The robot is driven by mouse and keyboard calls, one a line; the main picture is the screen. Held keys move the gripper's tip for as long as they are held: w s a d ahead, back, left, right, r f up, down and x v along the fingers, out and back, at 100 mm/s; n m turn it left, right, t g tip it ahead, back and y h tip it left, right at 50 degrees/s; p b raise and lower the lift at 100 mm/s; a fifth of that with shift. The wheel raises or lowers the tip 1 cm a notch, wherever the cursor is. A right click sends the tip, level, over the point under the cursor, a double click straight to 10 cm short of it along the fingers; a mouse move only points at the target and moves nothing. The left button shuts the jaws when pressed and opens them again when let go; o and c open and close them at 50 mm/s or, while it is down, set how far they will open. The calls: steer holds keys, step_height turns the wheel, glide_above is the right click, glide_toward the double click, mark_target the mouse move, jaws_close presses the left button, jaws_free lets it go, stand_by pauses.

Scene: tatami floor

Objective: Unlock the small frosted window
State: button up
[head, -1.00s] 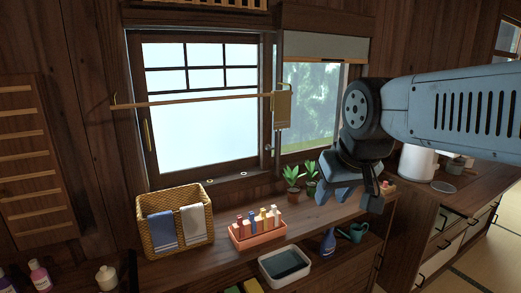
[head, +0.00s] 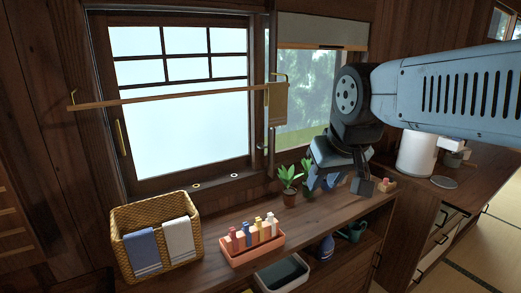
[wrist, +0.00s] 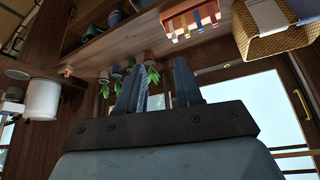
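The window with pale, frosted-looking panes (head: 175,135) and a dark wooden frame is at the left centre of the head view. A brass upright handle (head: 120,137) is on its left stile and also shows at the right of the wrist view (wrist: 302,104). A small dark fitting (head: 265,148) is at its right edge; I cannot tell whether it is the lock. My gripper (head: 322,181) is right of this window, over the counter and pointing down. In the wrist view its two fingers (wrist: 157,85) stand apart with nothing between them.
A rail (head: 170,97) with a hanging cloth crosses the window. On the counter (head: 215,218) stand a wicker basket (head: 190,256), a bottle tray (head: 253,250) and potted plants (head: 289,182). A white canister (head: 416,152) stands at the right. A second window (head: 304,95) shows trees.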

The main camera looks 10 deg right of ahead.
steer(key=w+d+f+n+t+h, duration=0.1)
steer(key=w+d+n+t, duration=0.1)
steer(key=w, duration=0.6)
steer(key=w+d+f+n+t, duration=0.1)
steer(key=w+d+n+t, duration=0.15)
steer(key=w, duration=0.65)
steer(key=n+t+y, duration=0.7)
steer(key=n, duration=1)
glide_toward(264, 148)
steer(key=x, duration=0.9)
steer(key=shift+w+f, duration=0.1)
steer(key=shift+w, duration=0.15)
jaws_close()
